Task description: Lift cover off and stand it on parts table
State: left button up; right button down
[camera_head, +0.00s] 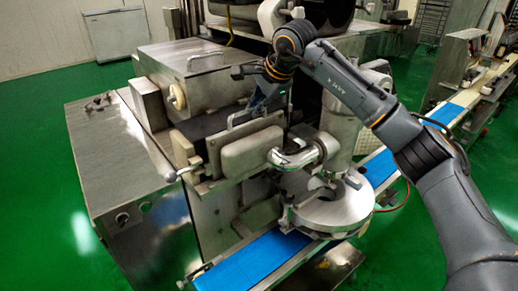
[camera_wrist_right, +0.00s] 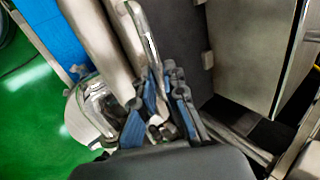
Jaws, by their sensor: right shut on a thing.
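The cover (camera_head: 250,152) is a rounded metal plate on the front of the machine, upright, with a bar handle along its top. My right gripper (camera_head: 257,106) reaches down from above and is shut on the handle. In the right wrist view the fingers of my right gripper (camera_wrist_right: 160,108) close around the bright handle bar (camera_wrist_right: 148,38), with the cover (camera_wrist_right: 100,42) beside it. I cannot tell whether the cover touches the machine body behind it. A steel table-like cabinet (camera_head: 108,150) stands at the left with small parts on top. My left gripper is not in view.
A chrome elbow pipe (camera_head: 305,155) sits close to the cover's right side. Below it are a round metal disc unit (camera_head: 330,208) and a blue conveyor belt (camera_head: 250,265). A boxy housing with a handle (camera_head: 190,75) rises behind. The cabinet top has free room.

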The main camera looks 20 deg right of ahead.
jog(key=shift+r, duration=0.2)
jog(key=shift+w, duration=0.15)
